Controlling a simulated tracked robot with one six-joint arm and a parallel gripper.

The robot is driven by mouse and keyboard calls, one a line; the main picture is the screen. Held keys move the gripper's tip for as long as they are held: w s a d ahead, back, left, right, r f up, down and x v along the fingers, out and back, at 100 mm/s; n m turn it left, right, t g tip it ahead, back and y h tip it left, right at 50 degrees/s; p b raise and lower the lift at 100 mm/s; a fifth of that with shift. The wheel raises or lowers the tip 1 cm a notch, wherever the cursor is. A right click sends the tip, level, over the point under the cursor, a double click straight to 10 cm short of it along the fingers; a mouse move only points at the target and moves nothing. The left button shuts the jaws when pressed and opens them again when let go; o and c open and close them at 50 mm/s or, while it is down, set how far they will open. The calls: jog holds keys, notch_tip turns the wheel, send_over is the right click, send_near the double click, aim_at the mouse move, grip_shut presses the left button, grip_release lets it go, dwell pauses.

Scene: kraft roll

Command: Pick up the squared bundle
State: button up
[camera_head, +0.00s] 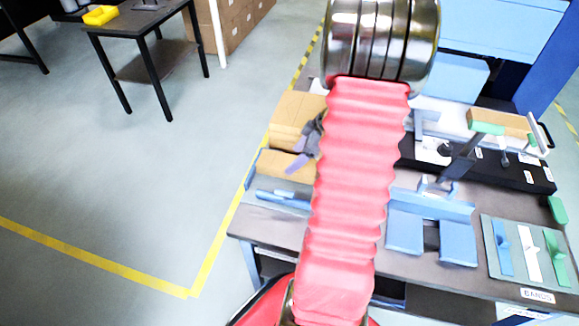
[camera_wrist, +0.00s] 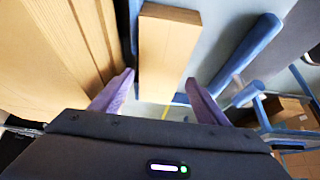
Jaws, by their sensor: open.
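A tan, square-edged block, which looks like the squared bundle (camera_wrist: 168,55), shows in the wrist view ahead of and between my fingertips. It also shows in the head view (camera_head: 283,166), left of my arm on the bench. My gripper (camera_wrist: 157,88) has two purple fingers spread apart, with the near end of the block between their tips. I cannot tell whether either finger touches it. In the head view my gripper (camera_head: 305,150) is partly hidden behind my red arm sleeve, just above the block's right side.
A larger tan stack (camera_wrist: 50,45) lies left of the block, close to my left finger. A blue tray or rail (camera_wrist: 245,52) is at its right. The bench holds blue fixtures (camera_head: 432,205), a black unit (camera_head: 480,165) and a grey card board (camera_head: 520,255).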

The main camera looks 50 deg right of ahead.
aim_at(289, 162)
jog(key=shift+x, duration=2.3)
jog(key=shift+c, duration=0.5)
jog(key=c, duration=0.9)
